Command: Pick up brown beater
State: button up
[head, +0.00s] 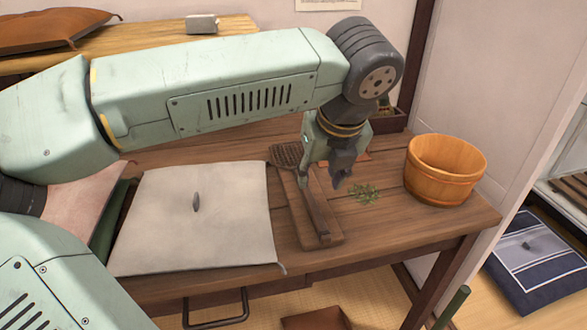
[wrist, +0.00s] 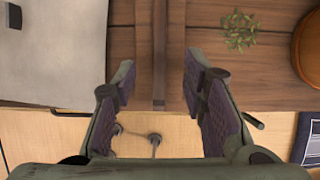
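The brown beater (head: 287,156) lies on the wooden table, its ridged, wider head toward the back and its narrow handle running toward the front edge. The handle lies along a brown wooden board (head: 304,230). In the wrist view the handle (wrist: 159,45) is an upright strip between my fingers, and the head is out of sight. My gripper (head: 341,176) points down above the table, to the right of the beater in the head view. In the wrist view my gripper (wrist: 158,72) is open, fingers apart, with nothing visibly held. Part of the beater is hidden behind my gripper.
A pale cushion (head: 235,225) with a dark stone on it lies left of the board. The table's front edge is close. A navy cushion (head: 535,262) lies on the floor.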

aim_at(312, 201)
jog(key=x, duration=0.4)
jog(key=p+x, duration=0.1)
jog(key=x, duration=0.4)
jog(key=shift+s+f, duration=0.2)
jog(key=shift+f, duration=0.05)
grip_shut()
jog(key=shift+r, duration=0.1)
